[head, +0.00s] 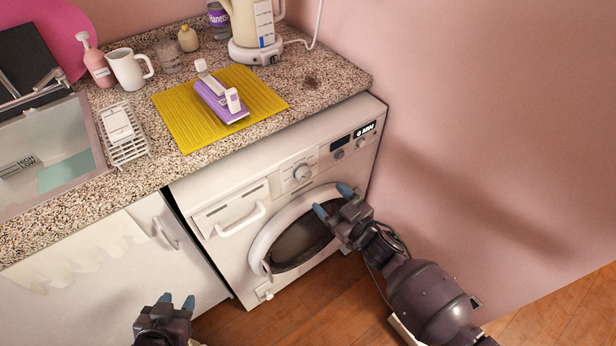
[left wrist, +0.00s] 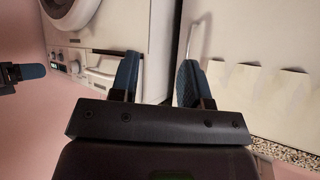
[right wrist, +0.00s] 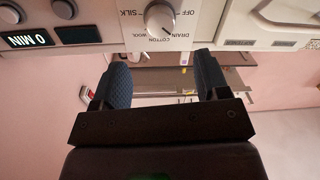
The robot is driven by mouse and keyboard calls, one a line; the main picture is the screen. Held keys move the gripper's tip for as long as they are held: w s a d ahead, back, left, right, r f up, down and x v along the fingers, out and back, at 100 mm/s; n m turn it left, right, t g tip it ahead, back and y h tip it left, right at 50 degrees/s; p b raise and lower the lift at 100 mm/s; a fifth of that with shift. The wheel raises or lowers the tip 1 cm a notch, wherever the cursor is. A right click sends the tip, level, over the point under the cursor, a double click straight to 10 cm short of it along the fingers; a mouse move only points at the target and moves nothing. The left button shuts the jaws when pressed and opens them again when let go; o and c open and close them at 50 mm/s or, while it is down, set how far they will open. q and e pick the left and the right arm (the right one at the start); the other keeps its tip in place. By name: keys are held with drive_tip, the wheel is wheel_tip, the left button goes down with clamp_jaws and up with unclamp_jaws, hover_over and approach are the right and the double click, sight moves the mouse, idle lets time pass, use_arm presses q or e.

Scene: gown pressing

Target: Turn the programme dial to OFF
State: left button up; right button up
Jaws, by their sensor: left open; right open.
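The programme dial (head: 302,172) is a round white knob on the white washing machine's (head: 225,190) front panel. It shows larger in the right wrist view (right wrist: 160,19), upside down, with OFF, SILK, DRAIN, COTTON and WOOL printed around it. My right gripper (head: 332,201) is open and empty in front of the machine, near the door's upper right. Its fingers (right wrist: 163,72) are apart from the dial. My left gripper (head: 177,300) is open and empty at the lower left, before the white cabinet, away from the dial.
The round door (head: 262,240) lies below the dial, and the drawer handle (head: 240,220) to its left. A display (right wrist: 28,40) reads 0 MIN. A pink wall stands right.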

sight(306, 177)
drive_tip(key=b+x, duration=0.1)
drive_tip(key=x, duration=0.8)
drive_tip(key=shift+c, duration=0.4)
drive_tip(key=c, duration=0.8)
drive_tip(key=shift+c, duration=0.2)
drive_tip(key=shift+n, duration=0.4)
drive_tip(key=n, duration=0.4)
drive_tip(key=shift+n, duration=0.3)
drive_tip(key=shift+n+h, duration=0.3)
drive_tip(key=shift+n, duration=1.9)
